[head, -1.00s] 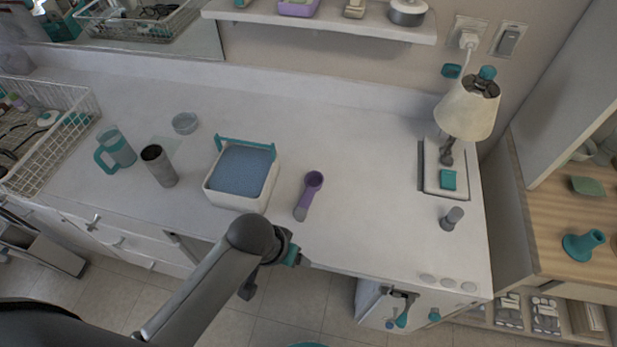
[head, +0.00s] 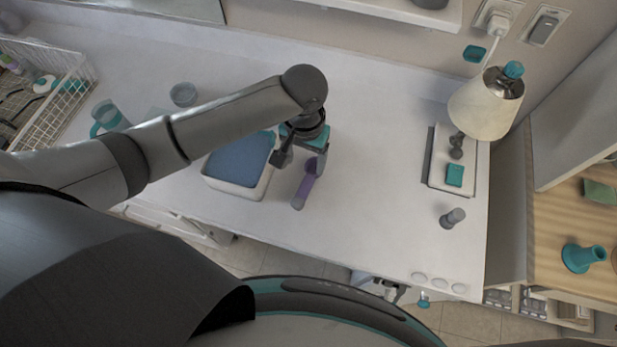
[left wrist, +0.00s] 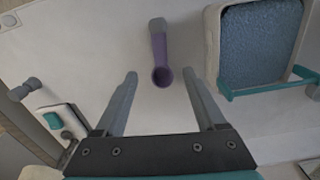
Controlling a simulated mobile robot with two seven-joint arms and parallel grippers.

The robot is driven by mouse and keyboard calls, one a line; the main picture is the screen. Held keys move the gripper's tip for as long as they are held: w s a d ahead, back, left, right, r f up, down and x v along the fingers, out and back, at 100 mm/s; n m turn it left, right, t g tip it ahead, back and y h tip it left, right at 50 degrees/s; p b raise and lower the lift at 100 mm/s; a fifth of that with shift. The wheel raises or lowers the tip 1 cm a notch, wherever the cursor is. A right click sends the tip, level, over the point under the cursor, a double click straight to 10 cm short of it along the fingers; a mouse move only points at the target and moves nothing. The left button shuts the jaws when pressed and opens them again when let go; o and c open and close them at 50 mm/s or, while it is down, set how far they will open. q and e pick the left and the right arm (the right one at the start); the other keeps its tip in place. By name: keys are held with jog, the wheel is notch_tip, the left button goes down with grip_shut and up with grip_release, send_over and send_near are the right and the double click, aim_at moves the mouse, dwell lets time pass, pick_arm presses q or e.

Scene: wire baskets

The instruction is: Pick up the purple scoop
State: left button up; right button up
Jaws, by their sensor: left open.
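The purple scoop (head: 307,184) lies on the white counter to the right of the blue-filled white bin, its grey handle end toward the counter's front edge. My left gripper (head: 301,163) is above the counter at the scoop's bowl end and hides part of it. In the left wrist view the scoop (left wrist: 159,55) lies ahead, with its round bowl nearest me. My left gripper (left wrist: 161,88) is open there, its two fingers spread either side of the bowl, with nothing between them that I can see held. My right gripper is not in view.
The white bin (head: 262,188) with a blue filling and teal handle stands close left of the scoop; it also shows in the wrist view (left wrist: 211,50). A lamp (head: 484,105) and a small grey cylinder (head: 453,217) stand to the right. The counter between is clear.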

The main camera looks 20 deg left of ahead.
pick_arm(q)
send_over(305, 186)
notch_tip(305, 186, down, 6)
jog(key=shift+r+b, duration=0.25)
jog(key=shift+b, duration=0.2)
jog(key=shift+f+b, duration=0.6)
jog(key=shift+f, duration=2.65)
grip_shut()
